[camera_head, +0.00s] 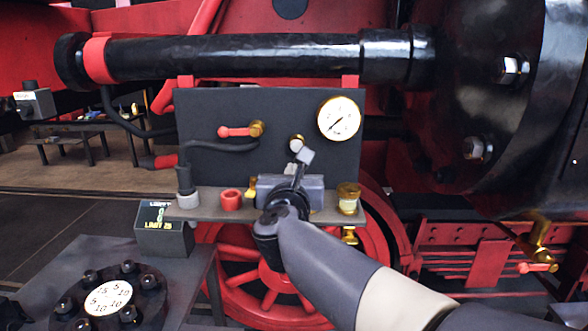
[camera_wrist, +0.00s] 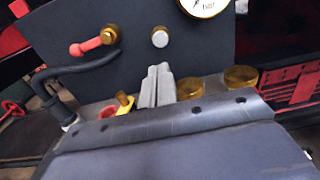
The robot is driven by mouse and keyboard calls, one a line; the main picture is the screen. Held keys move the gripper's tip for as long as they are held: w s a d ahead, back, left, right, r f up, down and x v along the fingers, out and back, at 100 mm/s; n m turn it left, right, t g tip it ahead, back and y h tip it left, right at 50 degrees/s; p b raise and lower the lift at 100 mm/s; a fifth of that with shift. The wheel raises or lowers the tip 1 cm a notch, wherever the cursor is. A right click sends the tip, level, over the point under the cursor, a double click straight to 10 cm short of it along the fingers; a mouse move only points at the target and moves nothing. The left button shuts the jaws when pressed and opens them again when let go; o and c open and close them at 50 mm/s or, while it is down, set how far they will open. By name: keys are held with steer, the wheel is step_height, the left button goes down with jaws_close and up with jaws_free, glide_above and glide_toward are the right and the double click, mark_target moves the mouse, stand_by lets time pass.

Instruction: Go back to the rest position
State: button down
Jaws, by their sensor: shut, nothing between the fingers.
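My gripper (camera_head: 304,155) is in front of the dark upright panel (camera_head: 216,106), above the narrow grey shelf (camera_head: 210,212). Its two grey fingers are pressed together with nothing between them, as the wrist view shows (camera_wrist: 157,85). The fingertips point up toward the panel, just below a small brass-rimmed knob (camera_head: 297,142), which also shows in the wrist view (camera_wrist: 160,37). I cannot tell how far the tips are from the panel. My arm reaches in from the lower right and hides part of the shelf.
The panel bears a red-handled valve (camera_head: 236,131) and a round gauge (camera_head: 339,118). A black pipe (camera_head: 240,57) runs above. A table with a bolted flange (camera_head: 108,297) stands lower left.

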steer(key=shift+s, duration=0.45)
steer(key=shift+w, duration=0.1)
